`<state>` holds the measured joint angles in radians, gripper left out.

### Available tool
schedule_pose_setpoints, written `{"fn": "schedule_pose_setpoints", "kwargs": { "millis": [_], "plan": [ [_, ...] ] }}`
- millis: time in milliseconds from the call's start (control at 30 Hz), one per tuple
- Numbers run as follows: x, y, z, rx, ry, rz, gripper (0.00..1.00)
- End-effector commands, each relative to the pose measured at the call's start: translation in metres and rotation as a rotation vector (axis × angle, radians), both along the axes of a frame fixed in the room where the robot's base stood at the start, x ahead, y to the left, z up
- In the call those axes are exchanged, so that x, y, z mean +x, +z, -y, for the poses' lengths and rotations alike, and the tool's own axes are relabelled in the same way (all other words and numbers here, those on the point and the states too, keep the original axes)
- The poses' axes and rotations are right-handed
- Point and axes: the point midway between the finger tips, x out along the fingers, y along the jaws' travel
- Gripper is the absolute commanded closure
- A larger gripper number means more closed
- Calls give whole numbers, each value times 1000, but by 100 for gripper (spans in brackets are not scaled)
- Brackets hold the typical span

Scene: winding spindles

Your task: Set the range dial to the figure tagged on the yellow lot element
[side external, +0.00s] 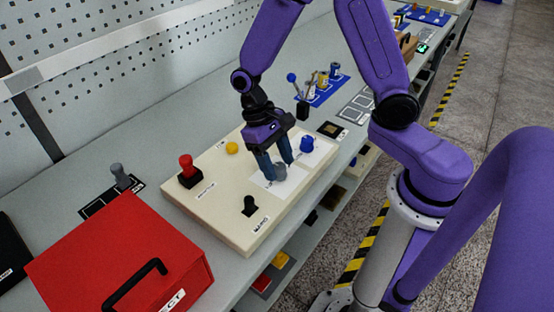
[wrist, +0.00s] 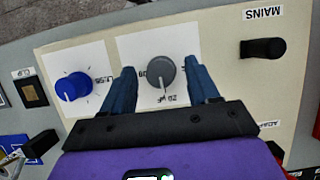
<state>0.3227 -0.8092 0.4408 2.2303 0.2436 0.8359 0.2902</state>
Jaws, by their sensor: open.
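A grey round dial (wrist: 160,72) sits on a white card with a printed scale on the cream panel (side external: 215,205). Its lettering is only partly legible, with "20 µF" at the lower edge in the wrist view. My gripper (side external: 279,168) is open, with one blue finger on each side of the grey dial. I cannot tell whether the fingers touch it. A blue dial (wrist: 73,87) is on another card beside it, also in the side view (side external: 306,144). A yellowish element (side external: 322,80) stands on the blue tray behind the panel; its tag is unreadable.
A black MAINS switch (wrist: 263,48), a red-topped switch (side external: 188,170) and a yellow button (side external: 232,147) are also on the panel. A red case (side external: 120,250) stands at the front left. A grey-handled part (side external: 121,176) is near the wall.

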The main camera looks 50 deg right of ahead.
Motion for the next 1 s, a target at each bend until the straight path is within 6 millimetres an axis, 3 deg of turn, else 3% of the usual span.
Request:
{"fn": "schedule_pose_setpoints", "kwargs": {
  "millis": [67,233,633,1000],
  "plan": [
    [0,0,0,0,0,0,40],
    [0,0,0,0,0,0,94],
    [0,1,1,0,-60,-1,94],
    [-1,1,2,1,-339,-2,94]
  ]
}}
